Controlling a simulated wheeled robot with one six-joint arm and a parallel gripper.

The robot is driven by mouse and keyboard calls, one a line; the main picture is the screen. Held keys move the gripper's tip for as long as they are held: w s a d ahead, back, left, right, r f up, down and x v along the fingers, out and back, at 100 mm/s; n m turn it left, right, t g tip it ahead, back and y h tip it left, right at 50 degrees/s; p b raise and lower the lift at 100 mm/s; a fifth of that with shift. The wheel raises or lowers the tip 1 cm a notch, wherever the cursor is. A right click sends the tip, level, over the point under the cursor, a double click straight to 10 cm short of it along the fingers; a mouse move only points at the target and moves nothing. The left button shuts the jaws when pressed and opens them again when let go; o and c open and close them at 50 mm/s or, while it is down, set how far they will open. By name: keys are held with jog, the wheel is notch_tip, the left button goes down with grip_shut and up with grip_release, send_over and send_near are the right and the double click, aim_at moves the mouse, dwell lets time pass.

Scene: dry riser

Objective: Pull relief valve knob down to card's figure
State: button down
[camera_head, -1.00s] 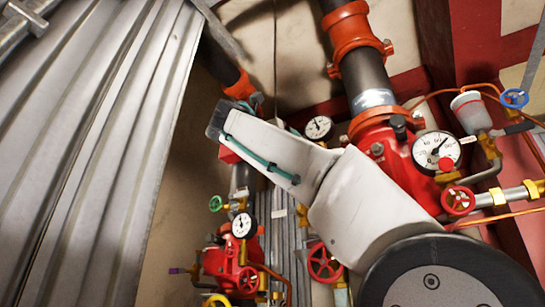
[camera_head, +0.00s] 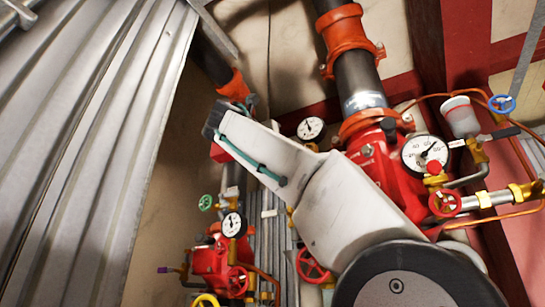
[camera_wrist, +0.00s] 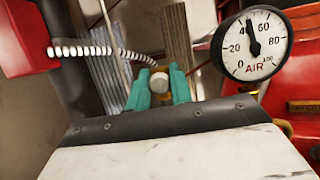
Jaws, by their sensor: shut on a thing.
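In the wrist view my gripper (camera_wrist: 159,76) has its two teal fingers closed around a small round knob (camera_wrist: 159,83) with a pale end and a yellow body. The fingers hide its sides. To the right, a round white air gauge (camera_wrist: 254,44) has a black needle a little above 40, on a scale from 0 to 100. In the head view my pale arm reaches to the upper left, and its far end hides the knob. No card with a readable figure shows in either view.
A red valve body with a larger gauge (camera_head: 425,153) and red handwheel (camera_head: 444,203) stands right of my arm. Another red valve (camera_head: 219,262) with a gauge (camera_head: 234,225) is below. Corrugated metal (camera_head: 90,150) fills the left. A red box (camera_wrist: 25,40) with a coiled white cable is close by.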

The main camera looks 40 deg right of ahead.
jog(key=shift+s+a, duration=0.25)
jog(key=shift+a, duration=0.35)
dwell(0.4)
dwell(4.9)
jog(key=shift+c, duration=2)
grip_release()
jog(key=s+a, duration=0.3)
jog(key=a, duration=0.4)
jog(key=shift+a, duration=0.2)
